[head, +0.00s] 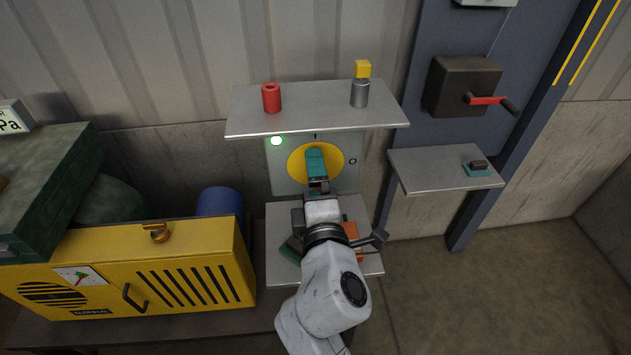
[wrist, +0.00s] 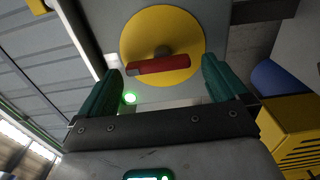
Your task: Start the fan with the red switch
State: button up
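A red handle (wrist: 160,65) sits on a yellow disc (wrist: 185,30) in the wrist view. The disc (head: 296,163) also shows in the head view on a grey panel with "I" above and "O" at right. My gripper (head: 316,162) is in front of the disc and hides the handle there. In the wrist view my gripper (wrist: 162,68) is open, one teal finger on each side of the handle's ends. Whether either finger touches it I cannot tell. A green lamp (head: 277,141) is lit at the panel's upper left. I cannot identify a fan.
A shelf (head: 315,122) above the panel holds a red cylinder (head: 271,98) and a yellow block on a metal cylinder. A dark box (head: 455,85) with a red-gripped lever (head: 485,100) is at right, above a small shelf (head: 430,176). A yellow machine (head: 190,240) stands left.

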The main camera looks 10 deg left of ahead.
jog(key=b+v, duration=0.1)
jog(key=v, duration=0.9)
jog(key=shift+s, duration=0.35)
jog(key=shift+d, duration=0.1)
jog(key=s+d+f+m+g+h, duration=0.1)
jog(key=d+f+m+g+h, duration=0.2)
jog(key=d+f+m, duration=0.55)
jog(key=s+d+f+m+g+h, duration=0.1)
jog(key=d+f+m+g+h, duration=0.4)
jog(key=d, duration=0.7)
jog(key=s+d+f+m+g+y, duration=0.1)
jog(key=s+d+f+m+g, duration=0.3)
jog(key=s, duration=0.6)
jog(key=s+d+f+m+g+y, duration=0.1)
jog(key=s+d+f+m+g, duration=0.3)
jog(key=s, duration=0.7)
notch_tip(320, 180, down, 4)
jog(key=d, duration=0.2)
jog(key=shift+d+f+y, duration=0.15)
jog(key=shift+d+y, duration=0.15)
jog(key=shift+y, duration=0.1)
